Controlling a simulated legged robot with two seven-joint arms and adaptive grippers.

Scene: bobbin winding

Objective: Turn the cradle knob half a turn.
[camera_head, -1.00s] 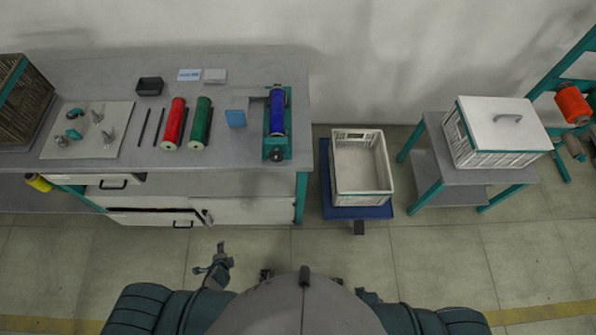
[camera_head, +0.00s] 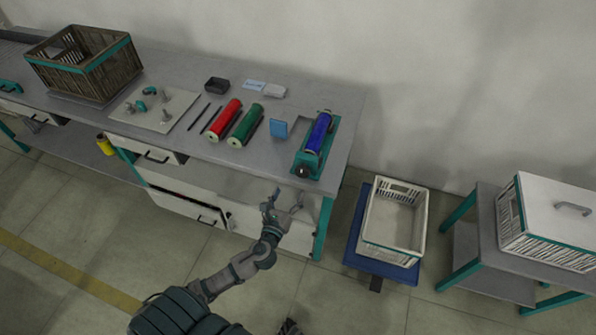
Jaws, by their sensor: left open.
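The teal cradle (camera_head: 312,163) stands near the right end of the bench and holds a blue bobbin (camera_head: 319,133). Its dark round knob (camera_head: 303,171) faces the front edge of the bench. My left gripper (camera_head: 284,203) is open and empty, in front of the bench edge. It is below and slightly left of the knob in the picture, and apart from it.
A white crate (camera_head: 393,222) on a blue base stands right of the bench. A lidded box (camera_head: 550,220) sits farther right.

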